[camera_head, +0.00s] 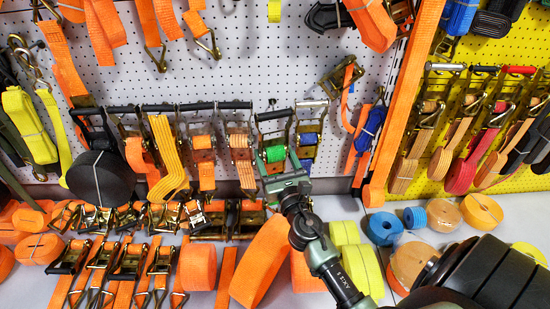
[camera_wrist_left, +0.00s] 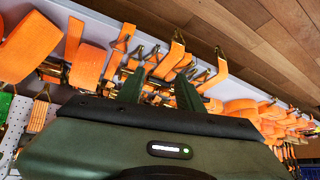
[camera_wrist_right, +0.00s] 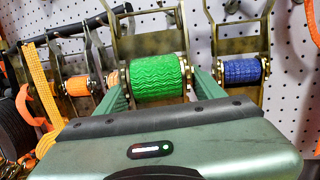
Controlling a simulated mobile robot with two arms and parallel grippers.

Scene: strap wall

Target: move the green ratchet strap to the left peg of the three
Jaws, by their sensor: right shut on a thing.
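The green ratchet strap (camera_head: 275,154) hangs upright against the white pegboard, between an orange ratchet (camera_head: 240,142) and a blue one (camera_head: 308,139). My right gripper (camera_head: 284,178) is shut on it from the front; in the right wrist view its fingers stand on both sides of the green roll (camera_wrist_right: 148,80). The lower part of the strap is hidden behind the gripper. I cannot make out the three pegs behind the hanging handles.
The blue ratchet (camera_wrist_right: 242,71) hangs close beside my right finger. More orange ratchets (camera_head: 203,142) hang in a tight row to the left. An orange upright (camera_head: 402,95) divides the white board from the yellow one. The shelf below is crowded with rolled straps (camera_head: 198,267).

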